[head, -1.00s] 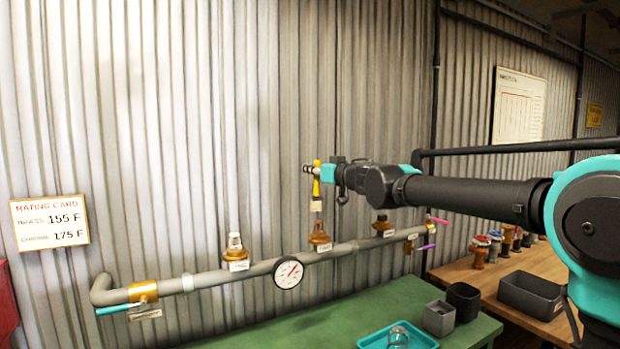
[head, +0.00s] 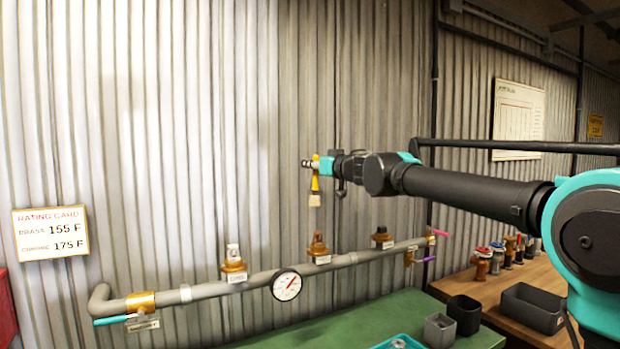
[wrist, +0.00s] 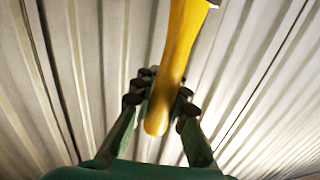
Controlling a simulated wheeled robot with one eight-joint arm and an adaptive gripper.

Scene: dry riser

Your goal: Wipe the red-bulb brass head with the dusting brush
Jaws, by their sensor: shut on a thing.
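My gripper (head: 318,166) is shut on the yellow handle of the dusting brush (head: 314,185). The brush hangs upright, its pale bristles down, in the air above the middle fitting on the pipe, with a clear gap. In the wrist view the handle (wrist: 182,50) runs between my fingers (wrist: 160,98); the bristles are out of sight. The middle fitting carries a small brass-coloured head (head: 318,243). A silvery head (head: 233,250) stands on the left fitting and a dark brownish one (head: 381,233) on the right. The heads' bulb colours are too small to tell.
The grey pipe (head: 210,289) bears a pressure gauge (head: 286,286) and a teal-handled valve (head: 141,302). A green bench (head: 330,325) lies below. Grey bins (head: 439,330) and a dark tray (head: 532,308) stand at right. The corrugated wall is close behind the brush.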

